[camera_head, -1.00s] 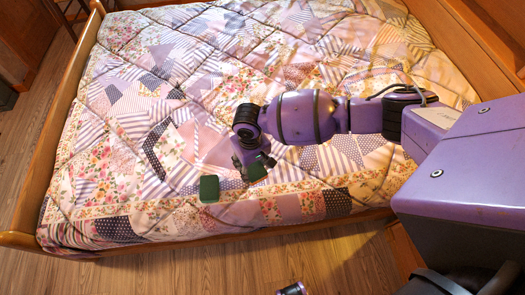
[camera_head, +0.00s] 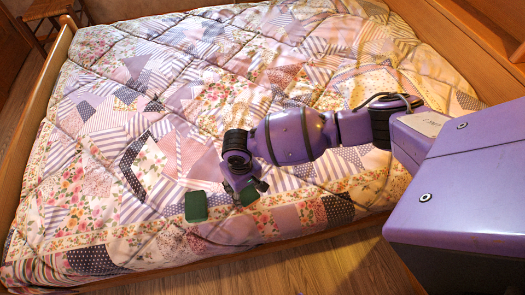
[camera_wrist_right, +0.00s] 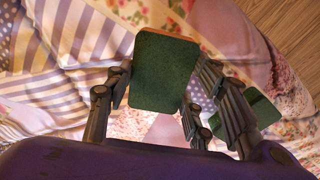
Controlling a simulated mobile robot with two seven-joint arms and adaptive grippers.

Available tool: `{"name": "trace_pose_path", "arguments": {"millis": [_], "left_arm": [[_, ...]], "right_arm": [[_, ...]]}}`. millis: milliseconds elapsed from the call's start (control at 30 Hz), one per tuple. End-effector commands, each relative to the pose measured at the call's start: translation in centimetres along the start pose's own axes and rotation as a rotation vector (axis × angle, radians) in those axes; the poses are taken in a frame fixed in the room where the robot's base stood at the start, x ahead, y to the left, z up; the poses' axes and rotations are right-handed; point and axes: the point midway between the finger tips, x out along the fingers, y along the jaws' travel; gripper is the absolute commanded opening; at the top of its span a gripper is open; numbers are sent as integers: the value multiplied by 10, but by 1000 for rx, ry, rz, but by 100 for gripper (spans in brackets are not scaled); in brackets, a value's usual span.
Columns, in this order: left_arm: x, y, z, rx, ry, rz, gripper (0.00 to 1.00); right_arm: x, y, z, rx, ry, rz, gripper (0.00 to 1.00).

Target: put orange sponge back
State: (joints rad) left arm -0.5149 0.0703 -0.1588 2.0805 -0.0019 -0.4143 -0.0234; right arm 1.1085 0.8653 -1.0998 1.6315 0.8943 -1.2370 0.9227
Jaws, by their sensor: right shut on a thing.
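My right gripper (camera_head: 244,190) hangs over the near part of the bed, fingers pointing down. It is shut on the orange sponge (camera_head: 249,193), which shows mostly its dark green face. In the right wrist view the orange sponge (camera_wrist_right: 163,75) sits between the fingers, with a thin orange edge at its upper right. A second green block (camera_head: 195,206) lies on the quilt, left of and apart from the gripper. It shows in the wrist view (camera_wrist_right: 262,108), partly hidden by a finger. I cannot tell how far the held sponge is above the quilt. My left gripper is out of view.
A patchwork quilt (camera_head: 110,185) covers the wide bed, with free room left of and behind the gripper. The bed's wooden side rail (camera_head: 45,120) runs along the left. Wooden floor (camera_head: 240,275) lies in front. A wooden chair (camera_head: 50,15) stands at the far left.

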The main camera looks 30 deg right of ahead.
Motion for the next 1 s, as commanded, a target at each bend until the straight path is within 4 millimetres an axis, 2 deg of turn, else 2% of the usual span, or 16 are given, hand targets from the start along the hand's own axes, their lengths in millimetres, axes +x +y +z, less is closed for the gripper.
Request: {"name": "trace_pose_path", "arguments": {"millis": [233,267,400,767,867,1000], "left_arm": [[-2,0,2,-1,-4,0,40],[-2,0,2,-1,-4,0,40],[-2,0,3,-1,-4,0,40],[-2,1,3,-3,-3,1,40],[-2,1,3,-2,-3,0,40],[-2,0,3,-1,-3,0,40]], "right_arm": [[-3,-1,-4,-2,8,0,29],[-3,-1,-4,-2,8,0,53],[-3,-1,-4,-2,8,0,72],[-5,-1,-4,-2,8,-1,72],[-15,-1,-5,-2,9,-1,72],[-41,-1,-5,-3,11,-2,72]]}}
